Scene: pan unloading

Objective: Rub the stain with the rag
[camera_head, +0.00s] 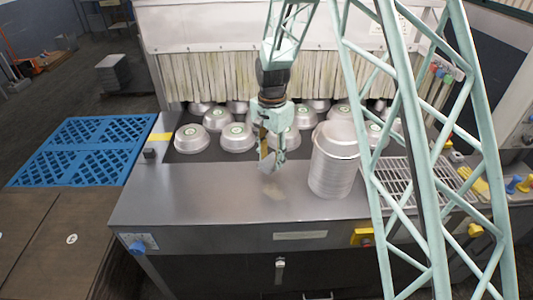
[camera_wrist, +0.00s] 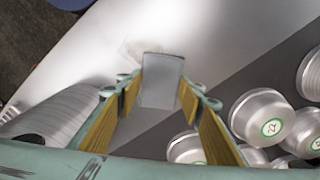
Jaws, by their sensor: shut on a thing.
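My gripper (camera_head: 271,152) points down over the bare front part of the steel counter (camera_head: 190,190). It is shut on a grey rag (camera_head: 267,165), which hangs from the fingertips. In the wrist view the rag (camera_wrist: 161,82) sits between the two yellow-padded fingers. A faint tan stain (camera_head: 273,190) lies on the counter just in front of the rag. In the wrist view the stain (camera_wrist: 130,48) shows as a pale patch beside the rag's upper end, perhaps partly hidden by it. I cannot tell whether the rag touches the counter.
A tall stack of metal pans (camera_head: 334,165) stands close to the right of my gripper. Several upturned pans (camera_head: 237,138) sit behind on the dark belt, before a strip curtain (camera_head: 205,80). A wire rack (camera_head: 405,177) lies further right. The counter's left front is clear.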

